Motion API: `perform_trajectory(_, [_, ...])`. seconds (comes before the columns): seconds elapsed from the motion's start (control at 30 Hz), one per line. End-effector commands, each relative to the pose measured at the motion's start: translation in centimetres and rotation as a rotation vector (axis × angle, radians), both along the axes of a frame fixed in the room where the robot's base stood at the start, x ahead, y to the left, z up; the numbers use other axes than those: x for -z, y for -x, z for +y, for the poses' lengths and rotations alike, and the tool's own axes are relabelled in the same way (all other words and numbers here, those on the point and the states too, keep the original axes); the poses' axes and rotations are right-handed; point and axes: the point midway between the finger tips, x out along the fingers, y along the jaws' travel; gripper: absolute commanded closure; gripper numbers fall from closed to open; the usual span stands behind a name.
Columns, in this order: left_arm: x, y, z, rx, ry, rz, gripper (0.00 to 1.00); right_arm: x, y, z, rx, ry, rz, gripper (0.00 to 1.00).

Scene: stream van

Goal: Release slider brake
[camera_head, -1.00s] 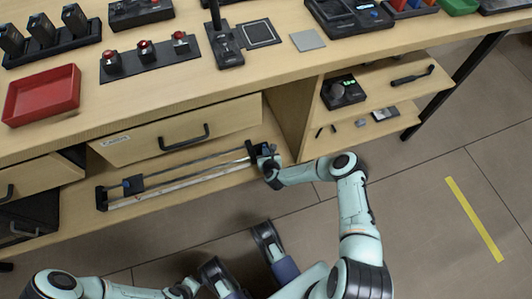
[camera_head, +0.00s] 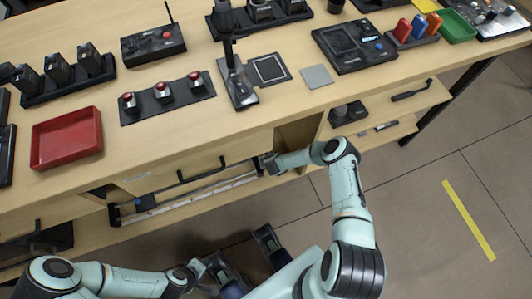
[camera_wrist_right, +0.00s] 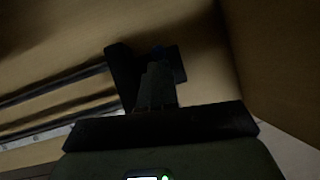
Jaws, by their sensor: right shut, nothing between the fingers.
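My left gripper (camera_head: 203,272) is low in the head view, small and unclear.
A drawer with a dark handle (camera_head: 201,170) sits above the rail. A shelf panel (camera_head: 300,130) stands just right of my right gripper. The tabletop holds a red tray (camera_head: 67,138), a red-button panel (camera_head: 167,98) and several devices. Open floor lies in front.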

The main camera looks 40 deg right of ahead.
Motion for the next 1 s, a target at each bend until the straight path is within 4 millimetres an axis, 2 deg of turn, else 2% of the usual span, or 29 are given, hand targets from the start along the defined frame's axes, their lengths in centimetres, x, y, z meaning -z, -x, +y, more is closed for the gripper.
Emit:
perform_trajectory(0.23, [0.1, 0.0, 0.1, -0.002, -0.001, 0.000, 0.57, 0.1, 0.0, 0.0, 0.000, 0.000, 0.000, 1.00])
perform_trajectory(0.6, [-1.3, -0.1, 0.1, -0.002, -0.001, -0.006, 0.57, -1.5, -0.1, 0.0, 0.000, 0.000, -0.001, 1.00])
perform_trajectory(1.0, [-1.3, 0.2, -0.1, 0.001, 0.003, 0.004, 0.57, -1.4, 0.0, 0.0, 0.000, 0.000, -0.001, 1.00])
